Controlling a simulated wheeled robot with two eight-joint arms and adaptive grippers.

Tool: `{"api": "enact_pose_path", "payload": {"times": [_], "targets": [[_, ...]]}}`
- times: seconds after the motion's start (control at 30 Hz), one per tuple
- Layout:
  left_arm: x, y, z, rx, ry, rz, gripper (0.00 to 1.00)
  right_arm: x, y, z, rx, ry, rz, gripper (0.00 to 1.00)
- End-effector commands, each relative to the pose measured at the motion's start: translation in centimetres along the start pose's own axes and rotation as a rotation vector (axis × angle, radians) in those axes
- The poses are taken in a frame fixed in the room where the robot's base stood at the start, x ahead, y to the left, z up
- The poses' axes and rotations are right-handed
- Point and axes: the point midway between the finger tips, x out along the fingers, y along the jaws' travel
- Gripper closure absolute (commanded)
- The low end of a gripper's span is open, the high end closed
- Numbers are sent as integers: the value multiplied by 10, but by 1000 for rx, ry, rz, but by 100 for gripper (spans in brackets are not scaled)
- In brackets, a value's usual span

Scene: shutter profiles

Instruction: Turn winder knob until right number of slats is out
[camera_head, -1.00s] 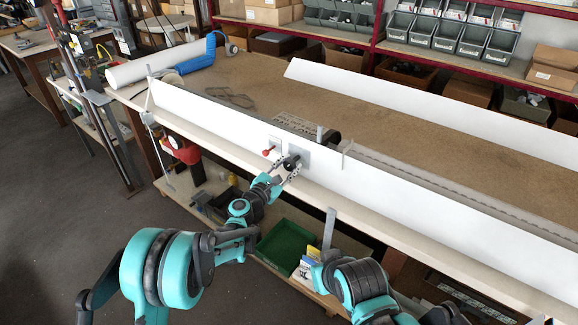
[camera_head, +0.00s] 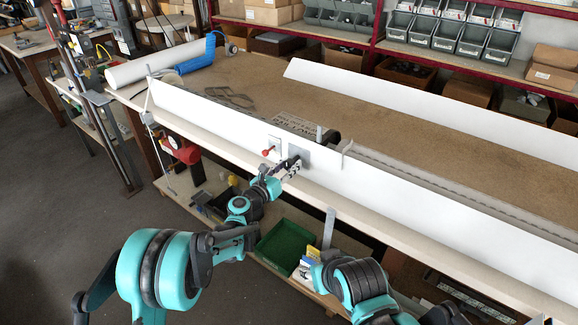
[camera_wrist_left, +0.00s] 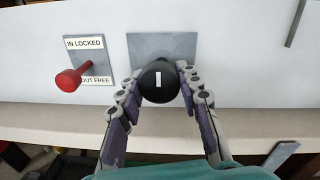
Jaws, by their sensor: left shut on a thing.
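The black winder knob (camera_wrist_left: 160,85) with a white mark sits on a grey plate (camera_wrist_left: 150,46) on the white front panel (camera_head: 215,117). My left gripper (camera_head: 292,165) is shut on the knob; in the left wrist view its two fingers (camera_wrist_left: 160,92) lie on either side of it. The white mark stands upright between the fingers in that view. A red-knobbed lever (camera_wrist_left: 68,80) sits left of the knob, by labels "IN LOCKED" and "OUT FREE"; it also shows in the head view (camera_head: 267,152). I cannot make out a slat count. My right gripper is not in view.
The brown bench top (camera_head: 390,120) extends behind the panel, with a second long white panel (camera_head: 430,105) further back. A green crate (camera_head: 285,243) stands on the shelf below the bench.

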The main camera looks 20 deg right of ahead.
Motion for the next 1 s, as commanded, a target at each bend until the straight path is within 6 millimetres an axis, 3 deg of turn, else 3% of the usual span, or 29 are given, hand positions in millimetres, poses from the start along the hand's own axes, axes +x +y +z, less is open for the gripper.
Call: {"api": "enact_pose_path", "payload": {"times": [0.43, 0.47, 0.53, 0.87, 1.0], "targets": [[0, 0, 1, -13, -1, 1, 95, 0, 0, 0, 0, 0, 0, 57], [0, 0, 1, -13, -1, 1, 61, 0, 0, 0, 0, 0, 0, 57], [0, 0, 1, -12, -1, 1, 44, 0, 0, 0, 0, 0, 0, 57], [-2, 0, 0, -11, 0, 1, 44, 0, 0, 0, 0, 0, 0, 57], [-17, 1, 1, -11, -1, 2, 44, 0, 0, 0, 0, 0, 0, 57]]}}
